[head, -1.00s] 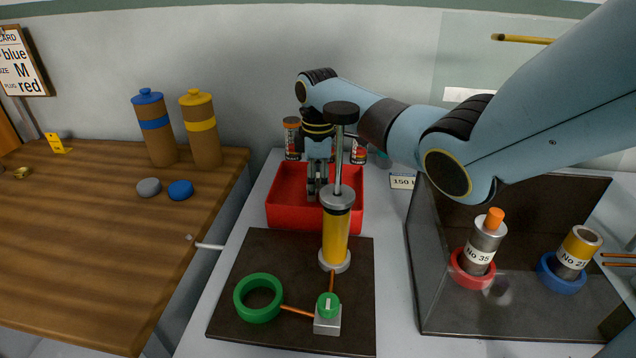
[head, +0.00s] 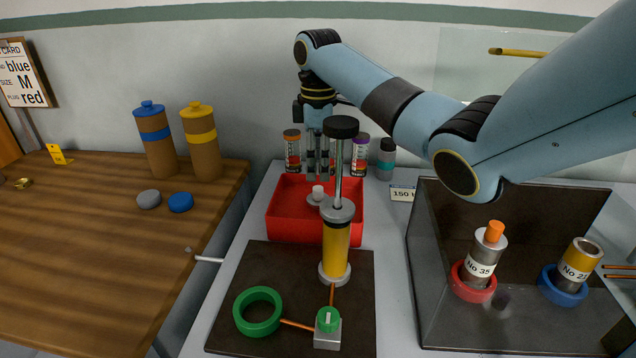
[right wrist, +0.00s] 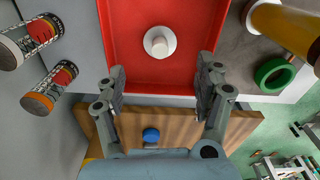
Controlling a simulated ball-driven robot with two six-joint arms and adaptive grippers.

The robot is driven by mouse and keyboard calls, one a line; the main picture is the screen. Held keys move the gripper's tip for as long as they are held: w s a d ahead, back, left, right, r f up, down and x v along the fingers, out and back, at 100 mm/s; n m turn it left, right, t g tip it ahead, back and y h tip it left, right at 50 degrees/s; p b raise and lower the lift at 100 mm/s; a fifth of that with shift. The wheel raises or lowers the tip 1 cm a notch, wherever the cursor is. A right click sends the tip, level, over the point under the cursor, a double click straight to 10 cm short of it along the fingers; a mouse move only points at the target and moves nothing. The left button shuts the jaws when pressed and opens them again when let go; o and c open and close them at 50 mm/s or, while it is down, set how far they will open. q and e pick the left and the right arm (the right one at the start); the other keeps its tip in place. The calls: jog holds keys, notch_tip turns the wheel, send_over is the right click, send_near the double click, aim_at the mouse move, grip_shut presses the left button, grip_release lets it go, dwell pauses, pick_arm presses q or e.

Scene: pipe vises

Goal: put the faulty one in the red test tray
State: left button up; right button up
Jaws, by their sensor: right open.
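The red test tray (head: 284,228) stands at the back of the light bench. A small grey-white piece (head: 316,195), a disc with a white knob, sits inside it, partly hidden in the head view by the pump's rod. It also shows in the right wrist view (right wrist: 159,42) against the red floor. My right gripper (head: 318,176) is above the tray, pointing down, open and empty, apart from the piece. Its two fingers show spread in the right wrist view (right wrist: 160,90). My left gripper is out of view.
A yellow hand pump (head: 336,245) stands on a dark board in front of the tray, beside a green ring (head: 257,311). Right is a clear-fronted box (head: 425,290) with cylinders No 35 (head: 484,265) and No 21 (head: 577,268). Cans (head: 292,150) stand behind the tray.

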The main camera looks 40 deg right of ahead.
aim_at(318, 188)
jog(key=shift+r, duration=1.55)
